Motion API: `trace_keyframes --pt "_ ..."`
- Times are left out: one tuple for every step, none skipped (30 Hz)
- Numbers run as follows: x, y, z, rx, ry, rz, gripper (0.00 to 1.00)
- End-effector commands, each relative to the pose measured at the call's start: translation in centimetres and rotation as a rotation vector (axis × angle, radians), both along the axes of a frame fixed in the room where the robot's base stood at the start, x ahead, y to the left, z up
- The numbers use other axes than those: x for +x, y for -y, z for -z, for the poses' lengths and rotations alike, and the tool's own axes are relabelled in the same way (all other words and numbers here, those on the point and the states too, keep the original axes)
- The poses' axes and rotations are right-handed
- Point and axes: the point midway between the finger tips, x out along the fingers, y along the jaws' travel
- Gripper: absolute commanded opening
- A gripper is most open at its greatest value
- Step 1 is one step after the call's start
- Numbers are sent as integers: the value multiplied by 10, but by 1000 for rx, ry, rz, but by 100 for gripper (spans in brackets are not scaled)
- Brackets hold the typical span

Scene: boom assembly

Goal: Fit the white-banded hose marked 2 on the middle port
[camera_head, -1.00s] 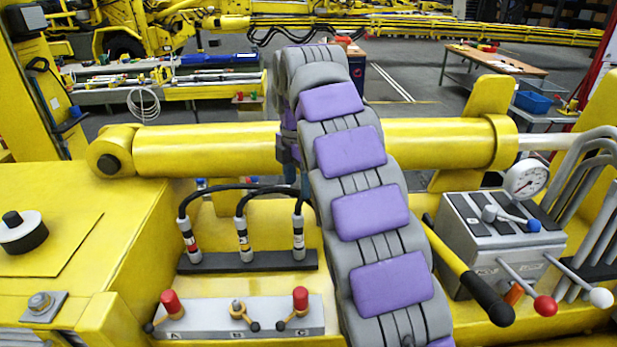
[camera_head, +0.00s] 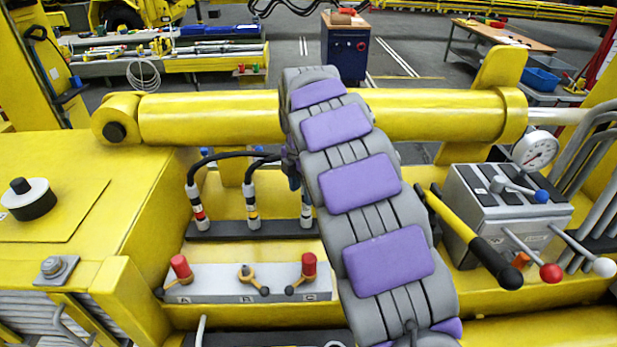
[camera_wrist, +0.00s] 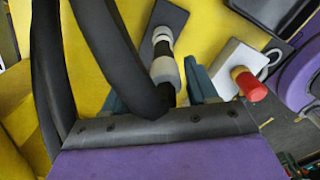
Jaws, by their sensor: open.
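Three black hoses with grey-and-white end fittings stand upright in a dark rack (camera_head: 250,231). A white port block (camera_head: 215,285) marked A, B, C sits in front of the rack. Its middle port B (camera_head: 245,272) is uncapped; the outer ports carry red caps (camera_head: 181,266) (camera_head: 309,264).
A yellow cylinder (camera_head: 230,117) runs across behind the hoses. At right stand a grey lever box (camera_head: 500,215) with a gauge (camera_head: 535,149) and a yellow-black lever (camera_head: 470,240). My arm covers the space right of the rack. The yellow deck (camera_head: 60,205) at left is mostly clear.

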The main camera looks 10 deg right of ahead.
Motion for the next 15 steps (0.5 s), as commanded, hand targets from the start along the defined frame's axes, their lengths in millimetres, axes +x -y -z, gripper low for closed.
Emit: trace_keyframes --pt "0 3 2 2 -1 2 58" --pt "0 5 2 3 -1 2 58" --pt "0 7 3 4 -2 1 58" --pt "0 7 3 5 -1 1 58" --pt "0 8 3 5 -1 1 58" --pt "0 11 4 7 -1 1 58" --pt "0 12 4 8 -1 1 58" --pt "0 14 3 9 -2 1 58" --pt "0 15 3 9 -2 2 58" --pt "0 15 3 10 -1 2 58" --pt "0 15 3 10 -1 2 55" --pt "0 15 3 9 -2 2 51" --pt "0 14 3 9 -2 2 48" --pt "0 13 3 8 -1 1 45" --pt "0 11 3 7 -1 1 42"
